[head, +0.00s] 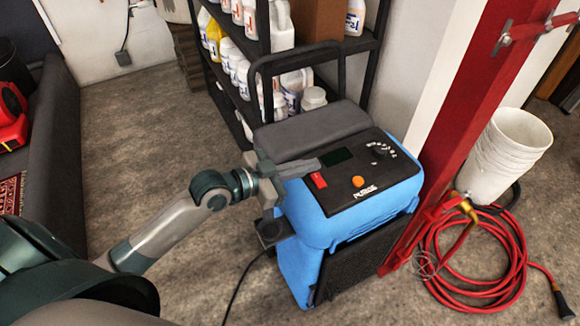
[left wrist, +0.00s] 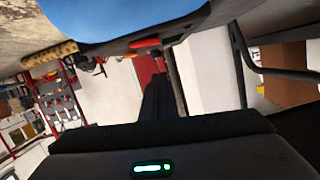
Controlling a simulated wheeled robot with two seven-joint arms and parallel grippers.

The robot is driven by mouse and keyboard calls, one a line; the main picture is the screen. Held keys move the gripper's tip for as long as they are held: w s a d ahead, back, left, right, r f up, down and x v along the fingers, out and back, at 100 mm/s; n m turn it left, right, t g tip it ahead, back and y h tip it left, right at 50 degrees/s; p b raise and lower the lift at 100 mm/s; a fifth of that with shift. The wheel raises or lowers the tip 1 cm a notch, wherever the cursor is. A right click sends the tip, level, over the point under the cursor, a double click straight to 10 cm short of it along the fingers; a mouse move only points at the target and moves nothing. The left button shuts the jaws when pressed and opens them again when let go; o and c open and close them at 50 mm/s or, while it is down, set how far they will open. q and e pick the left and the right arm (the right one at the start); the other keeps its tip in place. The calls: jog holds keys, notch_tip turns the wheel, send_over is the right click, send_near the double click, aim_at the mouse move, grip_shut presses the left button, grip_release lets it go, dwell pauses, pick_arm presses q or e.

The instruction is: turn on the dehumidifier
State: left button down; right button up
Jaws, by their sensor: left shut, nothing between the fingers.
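The dehumidifier (head: 298,222) is a blue box standing on the floor in the middle of the head view. Its sloped black top panel (head: 345,191) carries a red switch (head: 319,181), an orange button (head: 358,182) marked PURGE, a dark display and a dial. My left gripper (head: 314,165) is shut and empty, its tips at the panel's left edge just above the red switch. I cannot tell whether they touch. In the left wrist view the shut fingers (left wrist: 158,97) point toward a red part (left wrist: 145,43) under the blue body. My right gripper is not in view.
A black shelf rack (head: 363,46) with bottles stands behind. A red post (head: 463,100) is close on the right, with stacked white buckets (head: 510,150) and a coiled red hose (head: 470,265). A dark sofa-like piece (head: 56,130) is at left. Floor between is clear.

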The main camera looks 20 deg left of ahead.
aim_at(306, 183)
pick_arm(q)
jog(key=f, duration=0.4)
jog(key=shift+w+a, duration=0.15)
jog(key=shift+w, duration=0.15)
jog(key=shift+f, duration=0.1)
jog(key=shift+w+f+n, duration=0.1)
jog(key=shift+f+n, duration=0.15)
jog(key=shift+n, duration=0.05)
